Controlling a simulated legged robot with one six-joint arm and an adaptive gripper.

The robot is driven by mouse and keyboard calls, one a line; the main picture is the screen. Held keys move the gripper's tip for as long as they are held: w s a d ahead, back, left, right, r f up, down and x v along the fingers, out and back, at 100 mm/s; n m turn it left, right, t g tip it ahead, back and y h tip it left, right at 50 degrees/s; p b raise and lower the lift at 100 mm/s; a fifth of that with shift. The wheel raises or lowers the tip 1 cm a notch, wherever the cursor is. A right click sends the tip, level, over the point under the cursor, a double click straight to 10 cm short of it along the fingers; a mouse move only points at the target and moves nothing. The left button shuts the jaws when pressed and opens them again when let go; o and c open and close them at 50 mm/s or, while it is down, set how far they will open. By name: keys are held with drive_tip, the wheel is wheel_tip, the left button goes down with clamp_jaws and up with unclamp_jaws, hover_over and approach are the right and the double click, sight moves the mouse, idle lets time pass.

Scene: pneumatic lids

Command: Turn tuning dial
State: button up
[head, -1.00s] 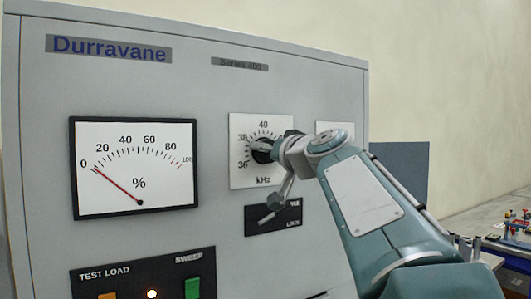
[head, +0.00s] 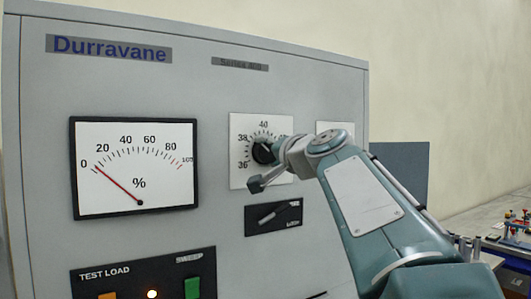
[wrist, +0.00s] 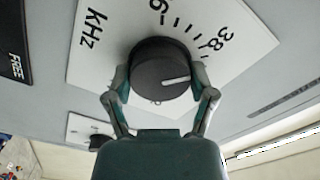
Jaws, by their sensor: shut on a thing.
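The tuning dial (head: 262,154) is a dark round knob on a white kHz scale plate (head: 240,178), right of the meter on the grey cabinet. In the wrist view the knob (wrist: 152,66) has a white pointer line directed right, just below the 38 mark. My gripper (wrist: 164,88) is shut on the knob, one finger on each side of it. In the head view my gripper (head: 270,160) covers the right and lower part of the dial. The meter (head: 136,168) has its red needle near 0 on the % scale.
A dark FREE/LOCK lever plate (head: 288,220) lies just below the dial. A second white plate (head: 337,128) sits to its right, partly hidden by my arm. A TEST LOAD panel (head: 140,278) with a green switch and lit lamp is at lower left.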

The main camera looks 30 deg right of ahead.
drive_tip(key=shift+f, duration=0.1)
drive_tip(key=o, duration=1.1)
drive_tip(key=shift+w, duration=0.1)
drive_tip(key=shift+c, duration=0.2)
drive_tip(key=s, duration=0.7)
drive_tip(key=shift+s, duration=0.25)
drive_tip(key=shift+d, duration=0.1)
